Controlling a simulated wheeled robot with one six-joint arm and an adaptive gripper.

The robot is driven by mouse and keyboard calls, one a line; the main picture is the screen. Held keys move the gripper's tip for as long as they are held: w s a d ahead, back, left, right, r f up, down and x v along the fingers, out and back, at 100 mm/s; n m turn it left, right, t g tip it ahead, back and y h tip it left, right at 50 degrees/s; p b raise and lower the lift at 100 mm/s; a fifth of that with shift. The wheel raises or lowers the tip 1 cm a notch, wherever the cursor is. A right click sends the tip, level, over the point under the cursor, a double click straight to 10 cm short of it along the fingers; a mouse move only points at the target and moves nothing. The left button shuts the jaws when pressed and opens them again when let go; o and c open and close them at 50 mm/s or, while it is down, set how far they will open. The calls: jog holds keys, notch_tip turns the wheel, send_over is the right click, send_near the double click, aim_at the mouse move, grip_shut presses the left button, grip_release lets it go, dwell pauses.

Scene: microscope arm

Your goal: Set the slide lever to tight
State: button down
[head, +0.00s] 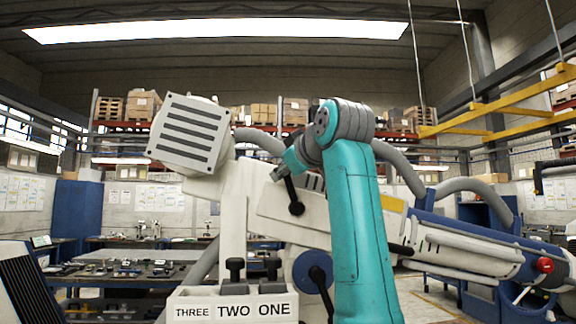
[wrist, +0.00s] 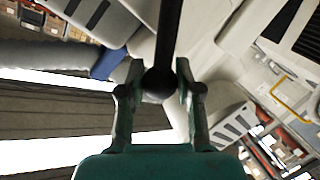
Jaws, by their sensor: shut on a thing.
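A black lever (head: 292,192) stands on the side of the pale microscope arm, its round pivot low and its shaft rising to my gripper (head: 283,170). In the wrist view, my gripper (wrist: 160,78) has its two fingers either side of the lever's round black knob (wrist: 158,84) and is shut on it. The lever's shaft (wrist: 169,35) runs away from the knob toward the top of that view. No label for tight shows near this lever, and I cannot tell from these views which setting it is at.
A box with the labels THREE, TWO and ONE (head: 232,310) stands in front, with black levers (head: 235,268) on top. Another black lever (head: 318,278) sits on a blue disc to its right. A grey hose (head: 262,141) and a square vented head (head: 190,133) are near my gripper.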

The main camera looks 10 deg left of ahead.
jog(key=shift+s+a+f+n+h, duration=0.15)
jog(key=shift+a+f+n+h, duration=0.1)
jog(key=shift+a+n, duration=0.25)
jog(key=shift+s+a+f+n+h, duration=0.1)
jog(key=shift+a+f+n+h, duration=0.1)
jog(key=shift+a+n, duration=0.3)
jog(key=shift+s+a+f+n+h, duration=0.2)
jog(key=shift+a+f+n+h, duration=0.15)
jog(key=shift+a+f+n, duration=0.4)
jog(key=shift+d+r, duration=0.1)
jog(key=c, duration=0.8)
grip_release()
jog(key=shift+r, duration=0.1)
jog(key=shift+s+d+r, duration=0.1)
jog(key=shift+s+d, duration=0.1)
jog(key=shift+s, duration=0.1)
jog(key=v, duration=1.1)
jog(key=shift+s+r, duration=0.1)
jog(key=shift+r, duration=0.05)
jog(key=shift+d, duration=0.1)
